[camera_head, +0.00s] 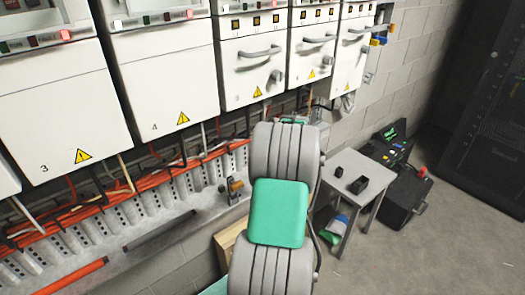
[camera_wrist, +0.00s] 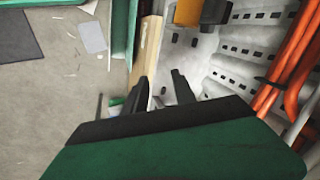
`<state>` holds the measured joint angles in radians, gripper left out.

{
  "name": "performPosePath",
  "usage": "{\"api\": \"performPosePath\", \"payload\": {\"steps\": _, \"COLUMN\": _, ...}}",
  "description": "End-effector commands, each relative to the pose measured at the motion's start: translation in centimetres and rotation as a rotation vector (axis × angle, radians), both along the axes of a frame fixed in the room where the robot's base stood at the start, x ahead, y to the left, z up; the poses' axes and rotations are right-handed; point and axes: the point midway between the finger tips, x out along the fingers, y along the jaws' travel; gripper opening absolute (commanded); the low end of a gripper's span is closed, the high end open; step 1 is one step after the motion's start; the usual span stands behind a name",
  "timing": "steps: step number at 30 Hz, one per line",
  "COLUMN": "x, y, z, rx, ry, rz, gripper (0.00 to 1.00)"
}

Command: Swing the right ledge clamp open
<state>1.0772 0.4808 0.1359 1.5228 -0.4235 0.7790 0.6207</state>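A small orange-yellow block with dark parts (camera_head: 236,186), which looks like the ledge clamp, sits on the grey ledge (camera_head: 175,255) just left of my arm in the head view. In the wrist view the orange-yellow piece (camera_wrist: 188,12) is at the top edge, partly cut off, with a dark part beside it. I cannot tell whether the clamp is open or closed. My gripper (camera_wrist: 160,78) has its two dark fingers apart with nothing seen held between them. The clamp lies beyond the fingertips, apart from them. My gripper is hidden behind my arm in the head view.
Orange cables (camera_head: 85,207) run along slotted grey trunking (camera_head: 150,200) behind the ledge. White cabinets (camera_head: 165,85) with handles hang above. A grey table (camera_head: 355,178) with small black items stands right of my arm, beside a black case (camera_head: 405,195). Floor at right is clear.

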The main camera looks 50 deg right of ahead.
Motion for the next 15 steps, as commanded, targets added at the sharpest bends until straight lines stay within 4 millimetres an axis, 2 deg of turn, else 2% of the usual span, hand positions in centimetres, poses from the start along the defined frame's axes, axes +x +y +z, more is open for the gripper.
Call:
{"api": "performPosePath", "payload": {"steps": 1, "x": 1.0, "y": -3.2, "z": 1.3, "rx": 0.007, "ry": -0.062, "rz": -0.108, "gripper": 0.32}}
{"api": "performPosePath", "payload": {"steps": 3, "x": 2.3, "y": -6.5, "z": 3.0, "rx": 0.031, "ry": -0.149, "rz": -0.244, "gripper": 0.32}}
{"api": "performPosePath", "payload": {"steps": 6, "x": 3.2, "y": -9.2, "z": 4.7, "rx": 0.062, "ry": -0.228, "rz": -0.361, "gripper": 0.32}}
{"api": "performPosePath", "payload": {"steps": 10, "x": 4.0, "y": -10.1, "z": 4.7, "rx": 0.08, "ry": -0.257, "rz": -0.405, "gripper": 0.32}}
{"api": "performPosePath", "payload": {"steps": 15, "x": 5.8, "y": -10.3, "z": 2.3, "rx": 0.08, "ry": -0.255, "rz": -0.402, "gripper": 0.32}}
